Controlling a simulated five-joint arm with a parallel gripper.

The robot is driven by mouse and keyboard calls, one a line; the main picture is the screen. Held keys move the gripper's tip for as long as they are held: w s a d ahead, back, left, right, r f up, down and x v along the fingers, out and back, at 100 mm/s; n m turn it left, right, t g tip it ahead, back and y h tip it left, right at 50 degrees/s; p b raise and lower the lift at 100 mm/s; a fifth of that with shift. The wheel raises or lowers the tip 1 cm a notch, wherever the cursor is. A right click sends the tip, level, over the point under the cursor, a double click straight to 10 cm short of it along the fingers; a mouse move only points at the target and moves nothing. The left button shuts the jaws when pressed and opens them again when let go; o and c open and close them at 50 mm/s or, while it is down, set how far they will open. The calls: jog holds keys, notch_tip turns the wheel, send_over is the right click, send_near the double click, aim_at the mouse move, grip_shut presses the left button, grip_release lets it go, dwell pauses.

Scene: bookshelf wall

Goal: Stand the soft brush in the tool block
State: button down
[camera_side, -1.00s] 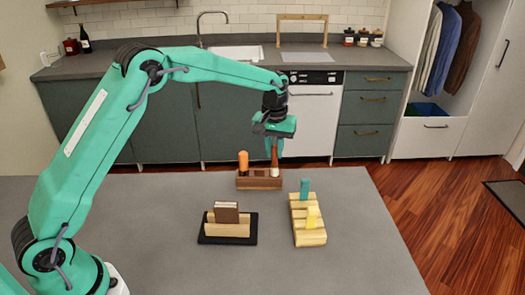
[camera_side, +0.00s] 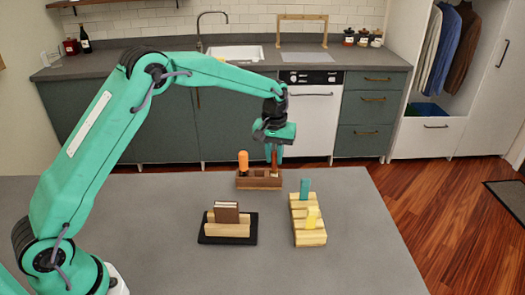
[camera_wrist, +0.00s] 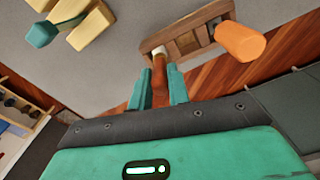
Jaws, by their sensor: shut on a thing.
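The soft brush (camera_wrist: 160,92) has a reddish-brown handle and a pale lower end. My gripper (camera_wrist: 161,80) is shut on its handle, with a teal finger on either side. In the side view the gripper (camera_side: 274,153) is above the right part of the brown wooden tool block (camera_side: 245,183), and the brush (camera_side: 274,160) points down, roughly upright. In the wrist view its pale end is at the end of the tool block (camera_wrist: 187,43); I cannot tell how deep it sits in a slot. An orange-handled tool (camera_side: 243,160) stands in the block's left part.
A pale slotted wooden rack (camera_side: 310,239) with a teal piece (camera_side: 305,186) and a yellow piece (camera_side: 312,217) stands right of the tool block, nearer the camera. A black tray (camera_side: 207,238) with a wooden holder stands in front. The grey table (camera_side: 330,270) is otherwise clear.

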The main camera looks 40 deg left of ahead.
jog(key=shift+f, duration=0.45)
jog(key=c, duration=1.3)
grip_release()
jog(key=shift+o, duration=0.7)
jog(key=o, duration=0.3)
jog(key=shift+r, duration=0.15)
jog(key=shift+r, duration=3.35)
